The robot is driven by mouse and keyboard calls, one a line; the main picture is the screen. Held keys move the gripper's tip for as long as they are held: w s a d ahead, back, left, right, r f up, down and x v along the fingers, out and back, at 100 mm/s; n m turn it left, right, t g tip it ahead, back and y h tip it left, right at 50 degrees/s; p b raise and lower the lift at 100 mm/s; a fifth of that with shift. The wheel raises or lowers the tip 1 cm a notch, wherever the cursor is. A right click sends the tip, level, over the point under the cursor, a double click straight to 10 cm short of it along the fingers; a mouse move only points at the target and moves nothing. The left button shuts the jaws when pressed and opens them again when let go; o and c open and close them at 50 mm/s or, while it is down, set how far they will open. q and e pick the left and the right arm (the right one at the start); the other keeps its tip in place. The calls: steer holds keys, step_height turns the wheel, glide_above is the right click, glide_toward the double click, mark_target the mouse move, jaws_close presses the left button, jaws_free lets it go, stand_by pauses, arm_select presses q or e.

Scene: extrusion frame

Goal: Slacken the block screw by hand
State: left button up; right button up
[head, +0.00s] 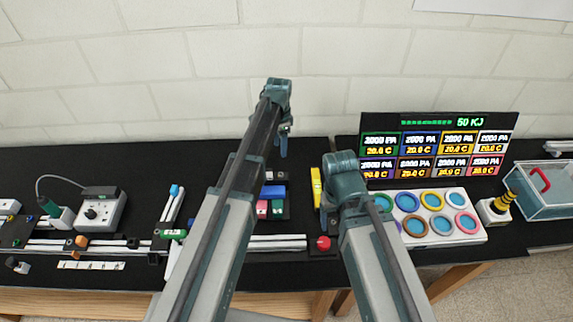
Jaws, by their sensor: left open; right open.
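The pale extrusion rails (275,242) lie along the front of the black table. A black block (157,258) and an orange block (80,242) sit at the rails on the left. A red knob (323,243) stands on a dark part at the rail's right end. Which of these carries the block screw is too small to tell. My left gripper (284,146) is open, empty and high over the back of the table, away from the rails. My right gripper (329,212) is open, mostly hidden by its own arm, near the red knob; contact cannot be told.
A yellow upright piece (316,186) and a small tray of coloured pieces (277,204) stand between my arms. A display panel (437,145) and a white board of coloured rings (432,217) are right. A grey control box (100,212) is left. The table's back middle is clear.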

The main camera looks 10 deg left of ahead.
mark_target(281, 176)
arm_select(q)
step_height(281, 176, down, 14)
steer(key=b, duration=1.4)
arm_select(e)
step_height(281, 176, down, 14)
steer(key=shift+r, duration=0.1)
arm_select(q)
steer(key=shift+r, duration=0.1)
jaws_close()
